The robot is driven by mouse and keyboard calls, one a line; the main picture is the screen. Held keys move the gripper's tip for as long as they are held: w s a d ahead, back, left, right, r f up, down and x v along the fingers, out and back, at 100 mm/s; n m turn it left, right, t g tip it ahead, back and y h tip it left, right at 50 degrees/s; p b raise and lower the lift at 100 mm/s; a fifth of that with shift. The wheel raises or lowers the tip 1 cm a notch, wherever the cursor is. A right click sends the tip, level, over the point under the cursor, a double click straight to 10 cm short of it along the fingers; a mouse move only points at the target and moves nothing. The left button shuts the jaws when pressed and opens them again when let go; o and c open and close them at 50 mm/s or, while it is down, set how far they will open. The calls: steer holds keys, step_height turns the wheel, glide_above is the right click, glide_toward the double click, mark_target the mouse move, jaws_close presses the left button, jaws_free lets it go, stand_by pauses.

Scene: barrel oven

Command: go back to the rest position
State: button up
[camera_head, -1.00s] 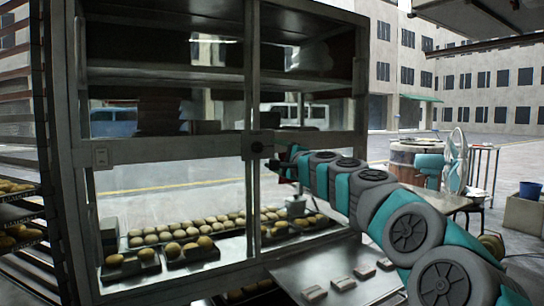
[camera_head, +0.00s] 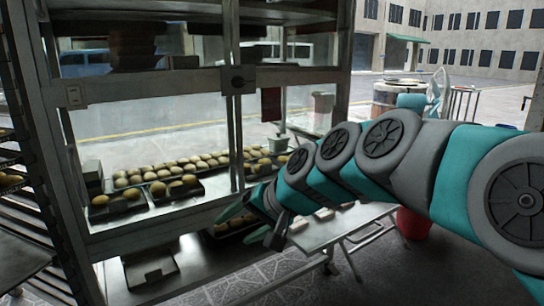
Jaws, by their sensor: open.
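My gripper (camera_head: 254,222) is at the end of my teal and grey arm, which reaches in from the right side of the head view. Its two teal and dark fingers stand apart, and I see nothing between them. It hangs in front of the lower part of the metal display cabinet (camera_head: 150,85), left of the small table. I cannot tell how far it is from the cabinet. The wrist is partly hidden by the arm's own links.
Rows of buns (camera_head: 175,175) lie on trays in the cabinet. A slatted rack (camera_head: 30,230) stands at left. A low table (camera_head: 330,232) with small white packs is behind my arm, a red bucket (camera_head: 413,223) beside it. Paved floor shows at the bottom.

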steer(key=s+d+f+g+h, duration=0.2)
steer(key=s+d+f, duration=0.4)
steer(key=s, duration=0.3)
steer(key=s+d+f+n+g+h, duration=0.1)
steer(key=s+d+f+g+h, duration=0.1)
steer(key=s+d+f, duration=0.4)
steer(key=s+d+f+g+h, duration=0.2)
steer(key=s+d+f+h, duration=0.2)
steer(key=s+d, duration=0.5)
steer(key=s+f, duration=0.2)
steer(key=s, duration=0.2)
steer(key=shift+s+d+f+n+g, duration=0.3)
steer(key=shift+s+g, duration=0.05)
steer(key=shift+g, duration=0.05)
steer(key=shift+a, duration=0.1)
